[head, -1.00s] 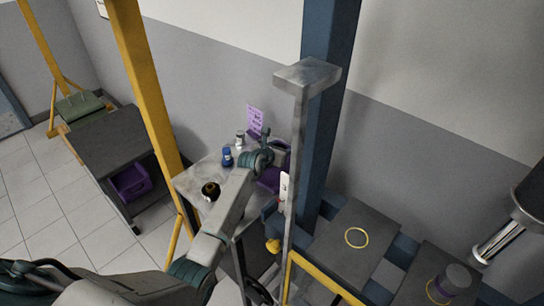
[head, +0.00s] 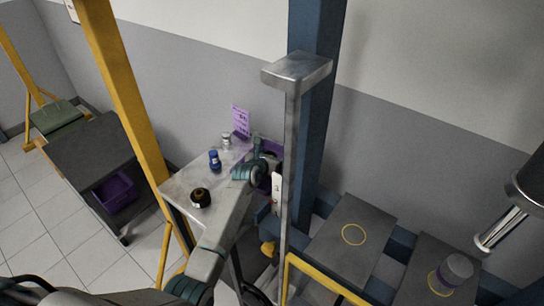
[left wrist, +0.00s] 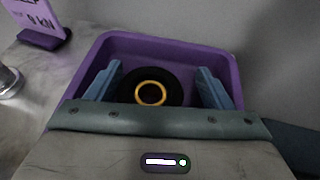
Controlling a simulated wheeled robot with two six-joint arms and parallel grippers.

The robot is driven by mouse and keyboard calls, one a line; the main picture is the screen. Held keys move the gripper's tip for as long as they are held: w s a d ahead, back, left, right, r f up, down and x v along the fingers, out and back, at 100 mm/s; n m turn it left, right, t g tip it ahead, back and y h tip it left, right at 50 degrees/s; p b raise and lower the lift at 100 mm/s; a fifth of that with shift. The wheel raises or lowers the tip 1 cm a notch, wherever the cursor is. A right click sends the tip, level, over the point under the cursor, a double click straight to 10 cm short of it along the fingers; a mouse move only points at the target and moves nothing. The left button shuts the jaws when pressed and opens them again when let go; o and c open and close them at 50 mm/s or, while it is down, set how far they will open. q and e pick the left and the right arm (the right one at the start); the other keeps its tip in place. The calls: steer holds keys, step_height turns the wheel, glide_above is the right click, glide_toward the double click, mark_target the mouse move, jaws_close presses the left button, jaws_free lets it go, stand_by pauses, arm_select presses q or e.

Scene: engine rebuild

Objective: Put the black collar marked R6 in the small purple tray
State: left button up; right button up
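The small purple tray (left wrist: 222,60) fills the middle of the left wrist view. In the head view it (head: 272,144) is partly hidden behind my left arm. A black collar with a gold ring (left wrist: 172,83) shows inside the tray's outline, between the fingers of my left gripper (left wrist: 159,84). The fingers are apart, with gaps beside the collar. It seems to lie in the tray; no R6 mark is readable. In the head view my left gripper (head: 268,168) is over the tray end of the grey table. My right gripper is not in view.
A dark round part with a tan top (head: 200,198), a blue bottle (head: 214,162) and a silver part (head: 226,141) stand on the table (head: 182,184). A purple sign (head: 240,121) stands behind. A metal post (head: 289,170) is close right of my arm.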

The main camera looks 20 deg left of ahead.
arm_select(q)
steer(key=shift+a, duration=0.15)
steer(key=p+v, duration=0.5)
steer(key=v, duration=0.6)
steer(key=shift+w, duration=0.1)
steer(key=shift+s+r, duration=0.2)
steer(key=shift+s, duration=0.35)
